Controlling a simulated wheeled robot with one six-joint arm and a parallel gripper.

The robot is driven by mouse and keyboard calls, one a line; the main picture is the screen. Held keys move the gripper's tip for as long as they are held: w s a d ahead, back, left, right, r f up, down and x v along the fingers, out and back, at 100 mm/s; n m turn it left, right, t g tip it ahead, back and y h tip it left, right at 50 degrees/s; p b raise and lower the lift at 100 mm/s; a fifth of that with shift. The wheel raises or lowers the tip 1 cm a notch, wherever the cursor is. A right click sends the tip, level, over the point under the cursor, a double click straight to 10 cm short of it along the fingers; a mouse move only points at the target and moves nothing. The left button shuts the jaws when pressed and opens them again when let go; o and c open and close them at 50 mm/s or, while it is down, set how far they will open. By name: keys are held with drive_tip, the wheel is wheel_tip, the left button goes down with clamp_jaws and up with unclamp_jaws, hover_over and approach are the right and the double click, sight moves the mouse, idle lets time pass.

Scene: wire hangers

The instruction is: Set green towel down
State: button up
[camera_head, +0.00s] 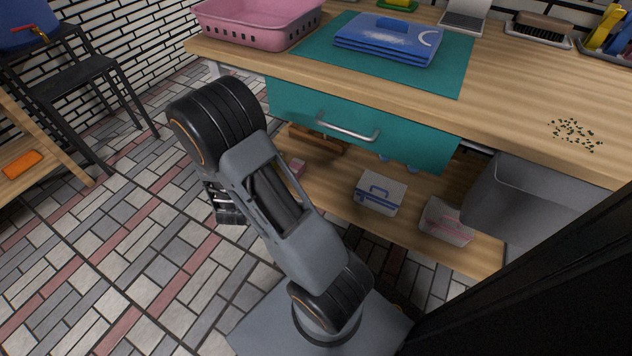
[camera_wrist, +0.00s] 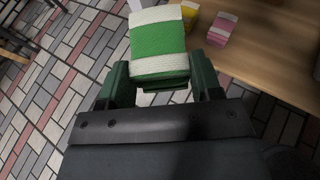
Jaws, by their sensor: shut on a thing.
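The green towel (camera_wrist: 160,48) is a folded block with white bands at its top and bottom ends, seen in the wrist view. My gripper (camera_wrist: 160,78) is shut on it, with one dark green finger on each side. The towel is held out in front of the fingers, and its far end reaches close to the edge of a wooden surface (camera_wrist: 262,55). I cannot tell whether it touches that surface. In the head view my arm hides the towel and the fingertips.
On the wooden surface stand a pink-and-white folded towel (camera_wrist: 222,28) and a yellow-and-white one (camera_wrist: 189,13). The head view shows a worktop (camera_head: 500,85) with a pink basket (camera_head: 262,38) and blue folded cloth (camera_head: 385,45). Tiled floor lies left.

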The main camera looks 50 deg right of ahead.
drive_tip(key=s+d+f+m+g+h+p, duration=0.1)
drive_tip(key=s+d+f+m+g+h, duration=0.15)
drive_tip(key=s+d+m+g, duration=0.45)
drive_tip(key=s+d+f+m+g+h+p, duration=0.2)
drive_tip(key=s+d+f+m+g, duration=0.25)
drive_tip(key=s+d, duration=0.45)
drive_tip(key=shift+g, duration=0.35)
drive_tip(key=w+d+f+b, duration=0.2)
drive_tip(key=w+f, duration=0.1)
drive_tip(key=w+d+f+b, duration=0.2)
drive_tip(key=w, duration=0.1)
drive_tip(key=w+d+f+b, duration=0.3)
drive_tip(key=shift+w+f, duration=0.2)
drive_tip(key=shift+f, duration=0.1)
drive_tip(key=shift+w+d+f+b, duration=0.25)
drive_tip(key=shift+w+f+b, duration=0.05)
drive_tip(key=shift+w+f, duration=0.25)
drive_tip(key=shift+f+b, duration=1.05)
drive_tip(key=shift+f, duration=0.4)
drive_tip(key=shift+f, duration=0.1)
drive_tip(key=shift+f, duration=0.15)
drive_tip(key=o, duration=0.9)
